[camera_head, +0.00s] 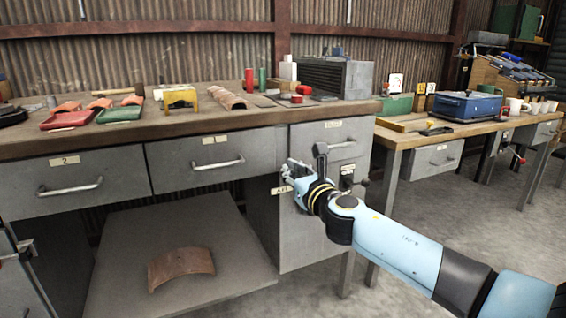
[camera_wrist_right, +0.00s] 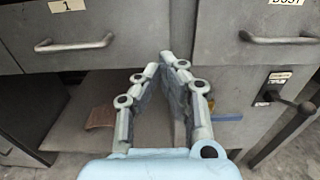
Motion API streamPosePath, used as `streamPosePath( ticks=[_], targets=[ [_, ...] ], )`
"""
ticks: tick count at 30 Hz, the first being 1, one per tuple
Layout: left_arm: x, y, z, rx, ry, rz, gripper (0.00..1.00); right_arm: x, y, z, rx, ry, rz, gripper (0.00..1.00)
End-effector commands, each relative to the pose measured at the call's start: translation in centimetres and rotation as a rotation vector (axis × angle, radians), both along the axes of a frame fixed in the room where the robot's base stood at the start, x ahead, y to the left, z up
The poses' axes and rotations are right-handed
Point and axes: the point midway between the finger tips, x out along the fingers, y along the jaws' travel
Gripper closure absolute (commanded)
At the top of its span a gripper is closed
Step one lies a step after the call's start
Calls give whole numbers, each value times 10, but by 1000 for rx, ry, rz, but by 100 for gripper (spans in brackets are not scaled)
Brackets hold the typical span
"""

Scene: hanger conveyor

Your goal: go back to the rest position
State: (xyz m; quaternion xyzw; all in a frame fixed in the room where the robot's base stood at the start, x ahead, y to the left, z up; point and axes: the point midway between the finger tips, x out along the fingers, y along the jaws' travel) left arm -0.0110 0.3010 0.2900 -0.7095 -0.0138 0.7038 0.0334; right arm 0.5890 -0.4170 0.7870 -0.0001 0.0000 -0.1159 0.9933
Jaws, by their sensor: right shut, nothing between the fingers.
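My right gripper (camera_head: 291,170) is in front of the grey workbench cabinet, its light-blue arm coming in from the lower right. In the right wrist view my right gripper (camera_wrist_right: 160,62) has its fingertips close together, with nothing held. It points towards the drawer fronts and the space under the bench. My left gripper does not show in the head view.
The wooden workbench (camera_head: 220,128) carries trays, a yellow stand (camera_head: 180,97) and a grey finned box (camera_head: 337,77). A curved tile (camera_head: 181,268) lies on the low shelf. Floor is clear at the lower right.

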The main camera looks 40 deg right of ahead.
Motion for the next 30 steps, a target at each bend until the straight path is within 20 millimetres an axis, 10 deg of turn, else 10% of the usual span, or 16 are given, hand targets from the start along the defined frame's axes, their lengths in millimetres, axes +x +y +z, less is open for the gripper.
streamPosePath(
  ticks=[17,23,30],
  targets=[
    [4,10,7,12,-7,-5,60,-38,10,-12,15,27,-3,100],
    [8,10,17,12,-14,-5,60,-88,9,-120,206,226,-76,100],
    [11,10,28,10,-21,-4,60,-212,20,-282,790,445,-352,100]
  ],
)
